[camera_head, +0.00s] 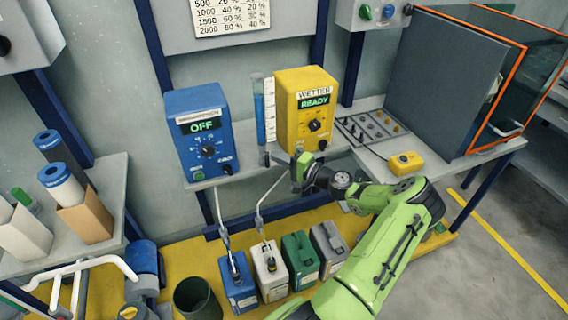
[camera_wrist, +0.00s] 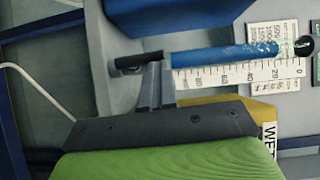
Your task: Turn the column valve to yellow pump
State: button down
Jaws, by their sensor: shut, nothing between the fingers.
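The column (camera_head: 265,108), a clear tube of blue liquid with a white scale, stands between the blue pump (camera_head: 200,135) and the yellow pump (camera_head: 306,105). The blue pump's display reads OFF; the yellow one, labelled WETTER, reads READY. The dark column valve (camera_head: 264,158) is at the tube's foot; which way it points I cannot tell. In the wrist view the column (camera_wrist: 225,54) lies sideways with its dark foot (camera_wrist: 135,62) at left. My gripper (camera_wrist: 156,68) is shut and empty, its fingertips at the dark foot. Whether they touch it is unclear.
A tray of small parts (camera_head: 370,127) and a small yellow box (camera_head: 405,163) are on the bench to the right. Several canisters, including a blue one (camera_head: 238,285), stand on the yellow platform below. Thin hoses rise from them in front of the bench.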

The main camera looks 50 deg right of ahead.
jog(key=a+n+g+h, duration=0.1)
jog(key=n+g, duration=0.1)
jog(key=w+a+n+g+h, duration=0.1)
jog(key=a+n, duration=0.1)
jog(key=w+a+n+g+h+b, duration=0.1)
jog(key=n+g, duration=0.1)
jog(key=n, duration=0.1)
jog(key=shift+w+a+r+g+h, duration=0.15)
jog(key=shift+w+r+g+h, duration=0.05)
jog(key=shift+r+g+h, duration=0.1)
jog(key=shift+f, duration=0.1)
dwell(0.5)
dwell(0.3)
